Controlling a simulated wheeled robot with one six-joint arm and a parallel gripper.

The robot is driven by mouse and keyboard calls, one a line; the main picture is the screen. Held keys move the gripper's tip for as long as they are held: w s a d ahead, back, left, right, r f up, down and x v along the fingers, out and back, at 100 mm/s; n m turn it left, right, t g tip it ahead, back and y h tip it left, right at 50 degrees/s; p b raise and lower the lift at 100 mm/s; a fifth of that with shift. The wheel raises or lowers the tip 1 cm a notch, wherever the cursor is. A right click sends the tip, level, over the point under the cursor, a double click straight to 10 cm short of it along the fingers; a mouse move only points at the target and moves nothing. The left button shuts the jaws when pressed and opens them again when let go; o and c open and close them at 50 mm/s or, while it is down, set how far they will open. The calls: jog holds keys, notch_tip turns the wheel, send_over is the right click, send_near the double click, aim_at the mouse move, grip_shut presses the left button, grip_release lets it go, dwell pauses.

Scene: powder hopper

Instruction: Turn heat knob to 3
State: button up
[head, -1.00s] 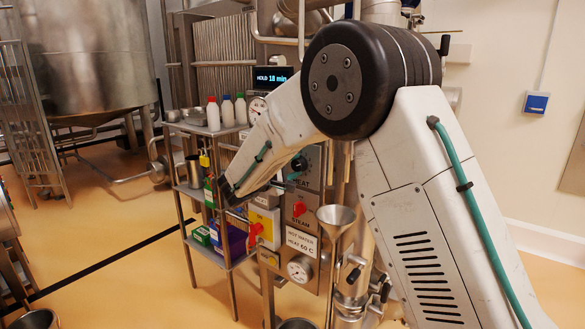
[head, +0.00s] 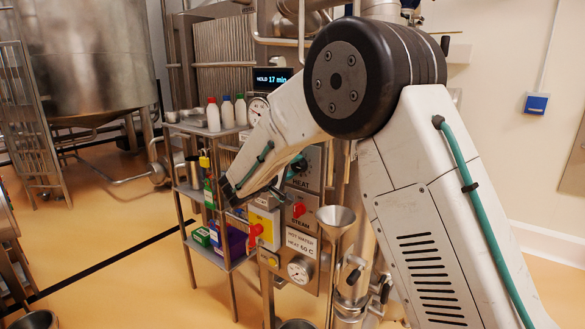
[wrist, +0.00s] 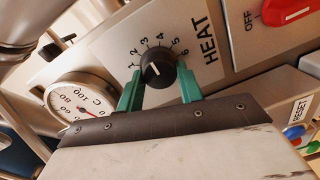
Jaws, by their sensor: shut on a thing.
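The heat knob (wrist: 157,70) is round and black with a short white pointer mark, in the middle of the wrist view. Numbers 1 to 6 run around it beside the word HEAT. The mark lies on the knob's left part, towards the low numbers; I cannot tell the exact number. My gripper (wrist: 160,85) has green fingers on either side of the knob and is shut on it. In the head view, my arm partly hides the heat panel (head: 309,180), and the knob's setting cannot be read there.
A red steam knob (wrist: 287,12) by the word OFF sits beside HEAT. A round dial gauge (wrist: 80,102) is left of my gripper. A display (head: 271,80) reads "HOLD 17 min". A shelf with bottles (head: 227,112) and a metal funnel (head: 335,217) stand near the panel.

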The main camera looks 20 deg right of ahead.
jog(key=o, duration=1)
jog(key=v, duration=0.8)
jog(key=shift+f, duration=0.1)
